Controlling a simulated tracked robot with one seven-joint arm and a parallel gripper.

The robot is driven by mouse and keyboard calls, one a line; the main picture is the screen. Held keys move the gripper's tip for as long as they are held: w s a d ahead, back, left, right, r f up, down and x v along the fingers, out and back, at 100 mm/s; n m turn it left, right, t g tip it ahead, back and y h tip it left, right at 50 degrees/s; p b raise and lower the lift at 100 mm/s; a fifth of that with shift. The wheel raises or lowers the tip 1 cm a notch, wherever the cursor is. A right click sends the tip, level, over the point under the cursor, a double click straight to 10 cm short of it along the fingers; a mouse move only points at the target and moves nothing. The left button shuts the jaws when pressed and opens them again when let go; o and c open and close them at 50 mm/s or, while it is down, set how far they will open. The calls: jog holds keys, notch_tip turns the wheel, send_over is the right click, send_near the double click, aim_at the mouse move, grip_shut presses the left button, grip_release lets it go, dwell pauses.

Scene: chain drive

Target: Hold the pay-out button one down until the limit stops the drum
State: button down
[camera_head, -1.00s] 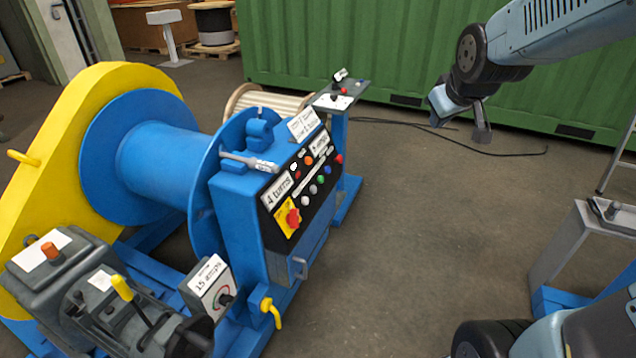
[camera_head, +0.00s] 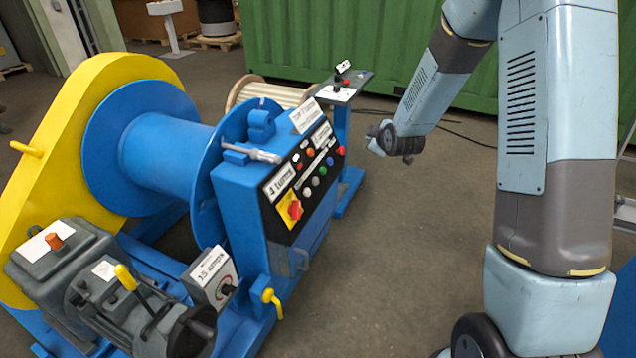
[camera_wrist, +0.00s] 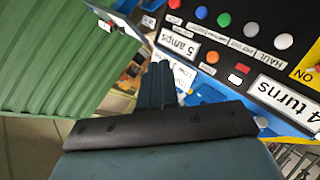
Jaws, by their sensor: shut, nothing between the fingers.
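The black control panel (camera_head: 302,182) is on the blue cabinet of the winch. Its row has a red (camera_head: 341,150), a blue (camera_head: 330,161), a green (camera_head: 323,171) and two pale buttons. The wrist view shows the green button (camera_wrist: 224,19) and the pale ones (camera_wrist: 283,40) upper right; "HAUL" is legible near the pale ones, but I cannot tell which button is pay-out one. The blue drum (camera_head: 165,155) is left of the cabinet. My gripper (camera_head: 374,141) is right of the panel, apart from it. Its fingers (camera_wrist: 160,75) are shut and empty.
A small pedestal (camera_head: 342,88) with a control box stands just behind the panel, near my gripper. A red rotary switch on a yellow plate (camera_head: 290,211) is on the panel. A grey gearbox (camera_head: 65,255) is front left. The floor right of the cabinet is clear.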

aim_at(315, 181)
jog(key=a+f+n+t+y, duration=0.1)
jog(key=a+f+n, duration=0.1)
jog(key=f, duration=0.6)
jog(key=w+a+f+n+t+y, duration=0.1)
jog(key=a+f, duration=0.3)
jog(key=f, duration=0.5)
jog(key=shift+a+n+y, duration=0.2)
jog(key=shift+n+y, duration=0.1)
jog(key=shift+n, duration=0.3)
jog(key=shift+f, duration=0.1)
jog(key=w+a+f, duration=0.2)
jog(key=a+f, duration=0.1)
jog(key=a, duration=0.4)
jog(key=shift+w+a+f, duration=0.15)
jog(key=shift+w+f, duration=0.25)
jog(key=shift+a, duration=0.1)
dwell(0.7)
jog(key=shift+w+a+f, duration=0.1)
jog(key=shift+w+a, duration=0.05)
jog(key=shift+a, duration=0.1)
jog(key=shift+w+a+f, duration=0.15)
jog(key=shift+a+f, duration=0.05)
jog(key=shift+a, duration=0.25)
dwell(3.0)
